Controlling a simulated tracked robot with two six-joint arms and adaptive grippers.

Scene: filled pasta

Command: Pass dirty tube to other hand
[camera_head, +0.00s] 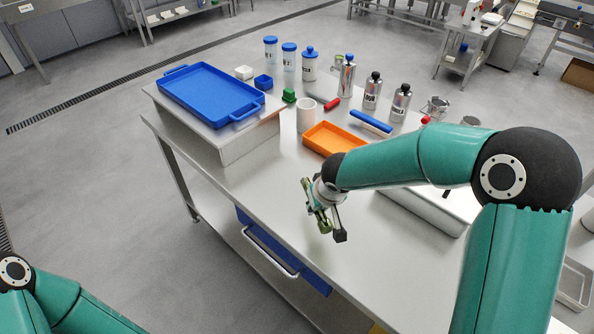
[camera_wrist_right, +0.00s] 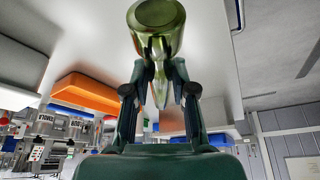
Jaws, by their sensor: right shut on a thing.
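My right gripper (camera_head: 325,212) hangs above the front part of the steel table, near its front edge. In the right wrist view, the fingers of the right gripper (camera_wrist_right: 158,90) are closed on a shiny yellow-green metallic tube (camera_wrist_right: 158,32), which I take to be the dirty tube. Its round end faces the wrist camera. In the head view the tube (camera_head: 316,206) is small and partly hidden by the gripper. Only links of my left arm show at the lower left; its gripper is out of view.
A blue tray (camera_head: 205,92) sits on a raised steel platform (camera_head: 238,140) at the table's left. An orange tray (camera_head: 333,139), a white cup (camera_head: 306,114) and steel bottles (camera_head: 372,92) stand behind the right gripper. A blue drawer (camera_head: 285,252) hangs under the table's front. Floor left of the table is clear.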

